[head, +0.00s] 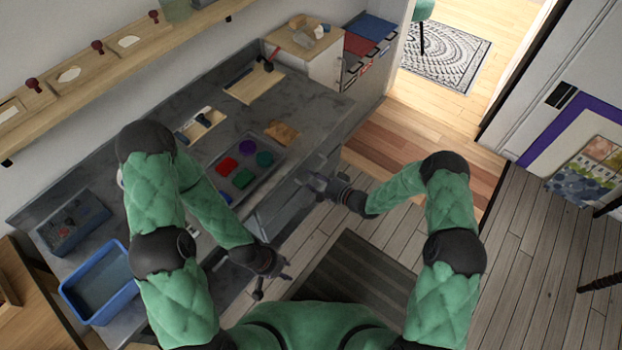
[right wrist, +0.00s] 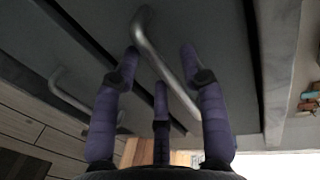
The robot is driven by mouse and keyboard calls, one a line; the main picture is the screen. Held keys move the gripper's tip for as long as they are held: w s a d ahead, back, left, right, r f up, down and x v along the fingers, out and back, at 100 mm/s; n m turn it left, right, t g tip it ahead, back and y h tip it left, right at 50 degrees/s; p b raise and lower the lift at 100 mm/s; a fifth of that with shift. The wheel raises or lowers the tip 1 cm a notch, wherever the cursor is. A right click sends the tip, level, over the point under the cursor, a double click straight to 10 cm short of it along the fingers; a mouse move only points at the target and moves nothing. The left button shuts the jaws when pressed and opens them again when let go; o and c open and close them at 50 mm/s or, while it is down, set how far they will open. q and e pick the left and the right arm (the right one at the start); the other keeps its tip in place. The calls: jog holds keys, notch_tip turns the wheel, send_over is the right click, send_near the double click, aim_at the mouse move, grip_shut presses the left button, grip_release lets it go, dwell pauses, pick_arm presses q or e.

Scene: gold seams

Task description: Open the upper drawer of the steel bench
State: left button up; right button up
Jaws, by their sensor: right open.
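The grey steel bench (head: 222,155) runs along the wall, with its drawer fronts facing my body. In the right wrist view the upper drawer (right wrist: 205,25) has a bent metal bar handle (right wrist: 165,62). My right gripper (head: 308,182) is at the bench front. In its wrist view the open fingers (right wrist: 160,55) lie on either side of this handle; I cannot tell whether they touch it. A lower drawer's handle (right wrist: 72,98) shows at the left. The upper drawer looks shut. My left gripper (head: 276,284) is low in front of the bench, apart from it, fingers spread and empty.
On the bench are a tray (head: 262,190) with coloured pieces, a blue bin (head: 72,293), a grey box (head: 60,238) and wooden trays. A dark mat (head: 350,270) lies on the floor before the bench.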

jog(key=shift+w+a+f, duration=0.1)
jog(key=shift+w+a, duration=0.2)
jog(key=shift+a, duration=0.15)
grip_shut()
jog(key=shift+d, duration=0.15)
jog(key=f+v, duration=0.2)
jog(key=v, duration=0.9)
jog(key=f+v, duration=0.3)
jog(key=v, duration=0.9)
jog(key=shift+v, duration=0.8)
grip_release()
